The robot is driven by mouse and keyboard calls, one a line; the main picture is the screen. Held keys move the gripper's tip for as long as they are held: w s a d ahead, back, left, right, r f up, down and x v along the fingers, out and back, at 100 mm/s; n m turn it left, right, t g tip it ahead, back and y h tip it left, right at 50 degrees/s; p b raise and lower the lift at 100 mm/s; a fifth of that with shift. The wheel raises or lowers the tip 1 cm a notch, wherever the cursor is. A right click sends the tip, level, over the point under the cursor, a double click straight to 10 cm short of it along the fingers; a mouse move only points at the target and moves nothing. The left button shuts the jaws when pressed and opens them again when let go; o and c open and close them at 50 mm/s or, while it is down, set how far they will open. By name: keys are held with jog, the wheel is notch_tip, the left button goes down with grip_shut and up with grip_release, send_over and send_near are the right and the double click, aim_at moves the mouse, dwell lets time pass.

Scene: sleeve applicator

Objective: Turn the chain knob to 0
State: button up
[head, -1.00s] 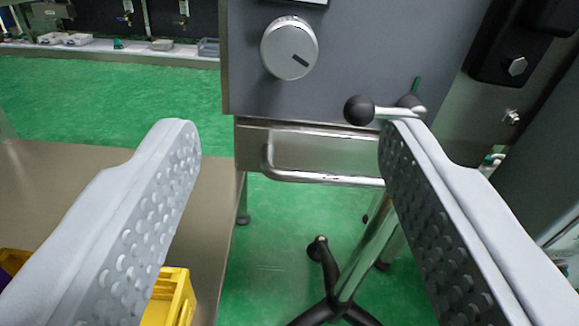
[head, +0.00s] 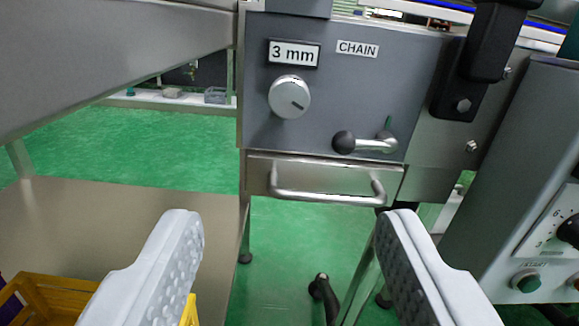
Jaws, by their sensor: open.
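The chain knob (head: 289,97) is a round silver dial with a dark pointer mark aimed to the lower right. It sits on a grey panel (head: 335,110) under a display (head: 294,53) reading "3 mm", left of a label (head: 357,49) reading "CHAIN". My gripper (head: 290,220) is open and empty. Its two pale, dimpled fingers stand wide apart at the bottom of the head view, below the knob and apart from it. The knob is in full view.
A crank lever with a black ball (head: 343,142) is right of the knob. A metal handle (head: 325,196) juts out below the panel. A black bracket (head: 465,80) and a control box (head: 535,200) stand right. A yellow crate (head: 55,295) is lower left.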

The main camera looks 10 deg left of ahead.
aim_at(289, 99)
jog(key=w+a+m, duration=0.1)
jog(key=w, duration=0.4)
jog(key=w+a+m, duration=0.2)
jog(key=w, duration=0.4)
jog(key=w+a+m, duration=0.1)
jog(key=w+a, duration=0.1)
jog(key=w, duration=0.4)
jog(key=shift+w+r, duration=0.1)
jog(key=shift+w, duration=0.15)
jog(key=c, duration=1)
jog(key=shift+n, duration=2.2)
jog(key=o, duration=1)
